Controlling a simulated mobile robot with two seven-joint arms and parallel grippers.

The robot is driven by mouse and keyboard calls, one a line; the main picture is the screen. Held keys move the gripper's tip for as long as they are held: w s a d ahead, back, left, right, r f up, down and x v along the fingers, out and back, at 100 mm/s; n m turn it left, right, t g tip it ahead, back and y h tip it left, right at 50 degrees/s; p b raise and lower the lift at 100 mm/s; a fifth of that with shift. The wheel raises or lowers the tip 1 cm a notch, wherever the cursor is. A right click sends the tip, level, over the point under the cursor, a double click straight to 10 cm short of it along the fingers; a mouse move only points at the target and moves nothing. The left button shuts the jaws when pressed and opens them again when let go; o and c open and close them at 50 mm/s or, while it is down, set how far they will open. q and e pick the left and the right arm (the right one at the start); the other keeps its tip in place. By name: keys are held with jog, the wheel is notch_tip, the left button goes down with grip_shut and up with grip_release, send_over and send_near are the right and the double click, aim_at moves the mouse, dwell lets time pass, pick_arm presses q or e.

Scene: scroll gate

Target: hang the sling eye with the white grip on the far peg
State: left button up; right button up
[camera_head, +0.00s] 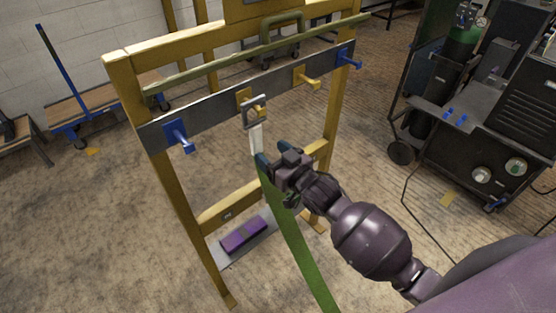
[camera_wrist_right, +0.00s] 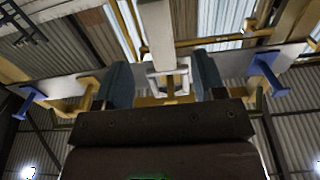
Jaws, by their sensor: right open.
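The sling eye is a grey square ring (camera_head: 254,110) at the second peg from the left, a yellow peg (camera_head: 243,96), on the grey rail. In the right wrist view the ring (camera_wrist_right: 153,76) appears around a yellow peg (camera_wrist_right: 171,84). The white grip (camera_head: 256,139) hangs below the ring, and the green sling strap (camera_head: 298,237) runs down from it. My right gripper (camera_head: 268,162) is at the lower end of the white grip. In its wrist view the open fingers (camera_wrist_right: 163,82) stand apart on either side of the white grip (camera_wrist_right: 158,32). My left gripper is out of view.
The rail (camera_head: 215,107) also carries a left blue peg (camera_head: 180,137), another yellow peg (camera_head: 306,78) and a right blue peg (camera_head: 347,60). A yellow frame (camera_head: 180,210) holds it. A purple block (camera_head: 244,235) lies low in the frame. A dark machine cart (camera_head: 490,120) stands right.

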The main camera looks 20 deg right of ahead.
aim_at(258, 141)
jog(key=shift+b+x, duration=0.4)
jog(key=shift+x, duration=2.65)
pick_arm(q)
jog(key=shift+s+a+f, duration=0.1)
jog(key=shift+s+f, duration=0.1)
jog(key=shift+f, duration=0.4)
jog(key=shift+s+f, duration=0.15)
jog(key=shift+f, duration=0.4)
pick_arm(e)
jog(key=shift+w, duration=0.15)
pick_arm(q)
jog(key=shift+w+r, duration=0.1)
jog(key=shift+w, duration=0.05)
pick_arm(e)
jog(key=c, duration=1.1)
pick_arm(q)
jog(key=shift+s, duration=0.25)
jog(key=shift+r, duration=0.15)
pick_arm(e)
jog(key=shift+r, duration=0.25)
